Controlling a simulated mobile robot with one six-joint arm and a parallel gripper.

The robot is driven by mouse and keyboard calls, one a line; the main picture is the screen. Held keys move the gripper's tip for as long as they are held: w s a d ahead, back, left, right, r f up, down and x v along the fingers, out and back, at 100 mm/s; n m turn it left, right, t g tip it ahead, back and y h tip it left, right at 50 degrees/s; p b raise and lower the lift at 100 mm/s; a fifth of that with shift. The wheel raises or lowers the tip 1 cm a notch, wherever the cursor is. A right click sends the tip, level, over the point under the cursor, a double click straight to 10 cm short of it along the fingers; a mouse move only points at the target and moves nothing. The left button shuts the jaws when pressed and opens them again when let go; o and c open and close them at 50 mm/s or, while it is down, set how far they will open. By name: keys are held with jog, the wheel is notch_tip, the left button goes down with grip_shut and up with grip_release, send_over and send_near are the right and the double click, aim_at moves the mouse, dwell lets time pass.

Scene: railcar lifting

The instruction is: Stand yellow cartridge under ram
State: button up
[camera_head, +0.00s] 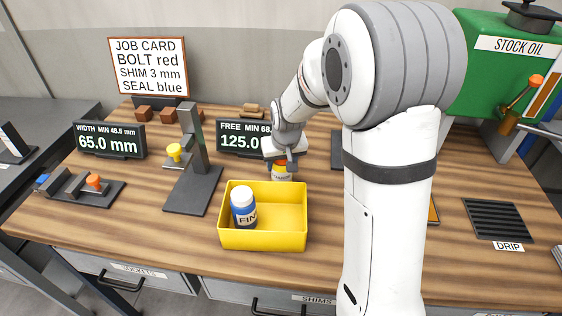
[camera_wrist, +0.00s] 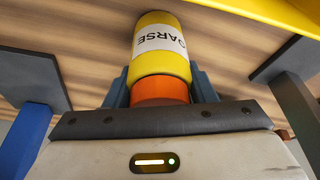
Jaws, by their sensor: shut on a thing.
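The yellow cartridge (camera_wrist: 160,45), with an orange cap and a white label, is between the fingers of my gripper (camera_wrist: 162,95) in the wrist view. My gripper (camera_head: 283,160) is shut on it near the cap. In the head view the cartridge (camera_head: 282,175) is upright, just behind the yellow bin, its lower end hidden by the bin wall. I cannot tell whether it touches the table. A dark press-like stand (camera_head: 193,150) with an upright column, a flat base and a yellow knob is left of my gripper; its ram is not clear.
A display (camera_head: 243,138) reads 125.0; another (camera_head: 108,140) reads 65.0 mm, above a clamp (camera_head: 85,187). A drip grate (camera_head: 497,220) lies right. Bare wood shows left of the bin.

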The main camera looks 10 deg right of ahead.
jog(key=o, duration=1.1)
